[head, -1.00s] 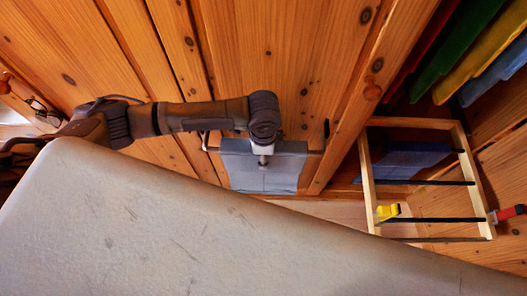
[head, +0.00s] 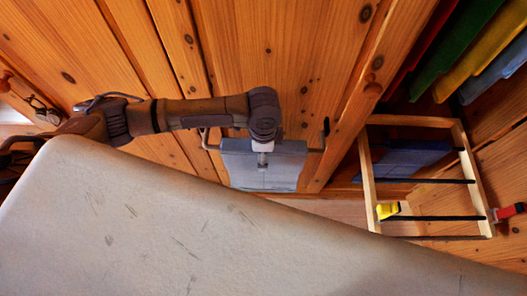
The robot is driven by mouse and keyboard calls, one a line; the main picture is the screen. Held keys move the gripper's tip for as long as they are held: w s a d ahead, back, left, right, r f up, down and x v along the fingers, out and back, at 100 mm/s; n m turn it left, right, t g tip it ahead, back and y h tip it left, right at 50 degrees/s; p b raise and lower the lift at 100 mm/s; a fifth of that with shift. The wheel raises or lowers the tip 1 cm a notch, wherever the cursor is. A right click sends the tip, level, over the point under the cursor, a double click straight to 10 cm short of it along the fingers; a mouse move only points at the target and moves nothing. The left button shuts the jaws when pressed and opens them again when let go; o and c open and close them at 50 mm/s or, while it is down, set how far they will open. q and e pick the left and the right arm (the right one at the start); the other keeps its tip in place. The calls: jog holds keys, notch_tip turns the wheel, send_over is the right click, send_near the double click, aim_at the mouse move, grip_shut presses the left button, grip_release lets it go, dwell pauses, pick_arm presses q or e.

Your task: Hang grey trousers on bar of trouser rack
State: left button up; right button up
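The grey trousers (head: 285,166) look like a folded grey-blue cloth hanging against the wooden panel, between the ends of a wall rail, left of the rack. My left gripper (head: 262,164) comes down over their upper middle. Its fingers are small and merge with the cloth, so I cannot tell whether it grips them. The trouser rack (head: 368,180) is a pale wooden frame with several dark bars (head: 436,218), at the right. A blue folded garment (head: 405,160) is at its far part. My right gripper is not in view.
A wooden post (head: 352,115) stands between the trousers and the rack. A yellow piece (head: 387,210) and a red piece (head: 509,212) sit at the rack's left and right sides. Green, yellow and blue garments (head: 490,55) hang above right. The near bars look bare.

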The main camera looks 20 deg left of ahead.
pick_arm(q)
notch_tip(320, 180, up, 11)
jog(key=shift+r, duration=0.15)
